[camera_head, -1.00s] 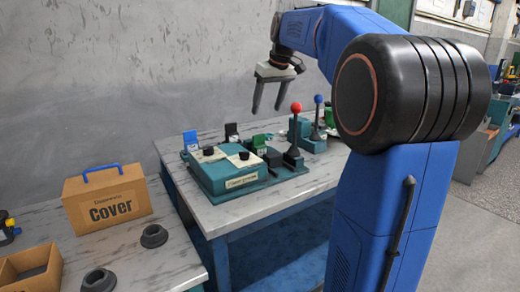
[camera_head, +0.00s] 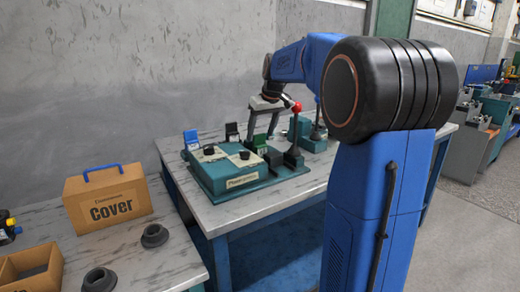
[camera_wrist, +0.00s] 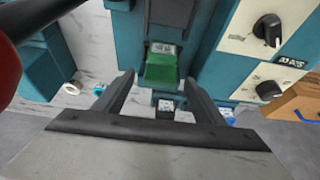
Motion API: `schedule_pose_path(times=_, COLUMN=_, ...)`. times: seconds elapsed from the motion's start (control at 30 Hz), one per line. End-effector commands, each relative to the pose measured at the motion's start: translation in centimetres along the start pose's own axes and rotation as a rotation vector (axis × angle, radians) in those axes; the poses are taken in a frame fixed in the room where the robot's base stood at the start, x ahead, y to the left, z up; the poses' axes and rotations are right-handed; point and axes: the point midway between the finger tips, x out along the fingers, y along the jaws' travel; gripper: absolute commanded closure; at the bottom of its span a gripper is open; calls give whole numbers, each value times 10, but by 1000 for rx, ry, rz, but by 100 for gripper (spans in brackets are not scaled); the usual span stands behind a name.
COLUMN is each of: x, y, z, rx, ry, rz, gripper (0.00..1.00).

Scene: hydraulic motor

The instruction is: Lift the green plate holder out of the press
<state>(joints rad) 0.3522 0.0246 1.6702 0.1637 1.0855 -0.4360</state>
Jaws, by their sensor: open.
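The green plate holder (camera_head: 258,142) stands at the back of the teal bench unit, by the dark press block (camera_head: 273,157). In the wrist view the green plate holder (camera_wrist: 161,70) sits against the dark grey press part (camera_wrist: 172,12). My gripper (camera_head: 261,135) is open and empty, just above and around the holder. In the wrist view my gripper (camera_wrist: 159,78) has one finger on each side of the holder, with gaps on both sides. I cannot tell how deep the holder sits in the press.
A red-knobbed lever (camera_head: 296,130) stands close right of my gripper. A black holder (camera_head: 232,132) and a blue holder (camera_head: 191,138) stand to the left. The teal control box (camera_head: 228,170) has black knobs. A Cover box (camera_head: 108,199) is on the left table.

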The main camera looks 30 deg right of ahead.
Motion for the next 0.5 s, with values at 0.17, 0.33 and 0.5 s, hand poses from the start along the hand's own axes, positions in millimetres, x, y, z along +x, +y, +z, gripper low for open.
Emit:
schedule_pose_path(times=0.17, x=20, y=0, z=0, rx=0, ry=-2, rz=-1, gripper=36)
schedule_pose_path(times=0.33, x=22, y=0, z=0, rx=0, ry=0, rz=0, gripper=36)
schedule_pose_path(times=0.5, x=22, y=0, z=0, rx=0, ry=0, rz=0, gripper=62)
